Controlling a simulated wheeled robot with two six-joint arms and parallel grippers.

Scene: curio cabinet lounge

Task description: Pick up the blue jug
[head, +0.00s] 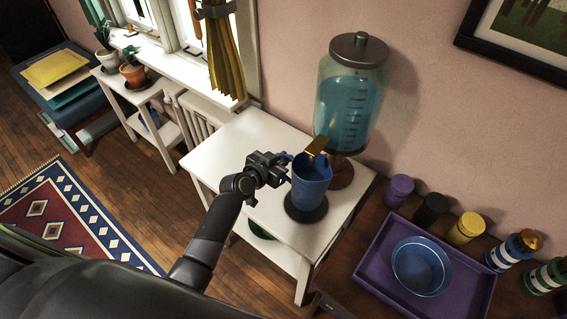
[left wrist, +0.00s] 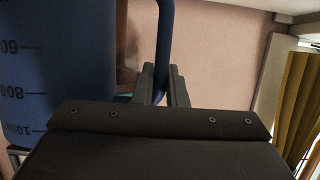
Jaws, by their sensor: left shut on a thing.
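The blue jug (head: 312,184) stands upright on a dark round base on the white side table (head: 230,150), under the gold spout (head: 317,146) of a large glass dispenser (head: 350,100) of blue liquid. My left gripper (head: 283,164) is at the jug's left side, shut on its handle. In the left wrist view the fingers (left wrist: 163,88) close around the blue handle (left wrist: 165,40), and the jug's body (left wrist: 60,70) with measuring marks fills the left. I cannot tell whether the jug touches the base. My right gripper is not in view.
At the right, a purple tray (head: 373,270) holds a blue bowl (head: 421,266), with several small jars behind it. Potted plants stand on a white stand (head: 143,96) at the left. A patterned rug (head: 65,215) lies on the wood floor.

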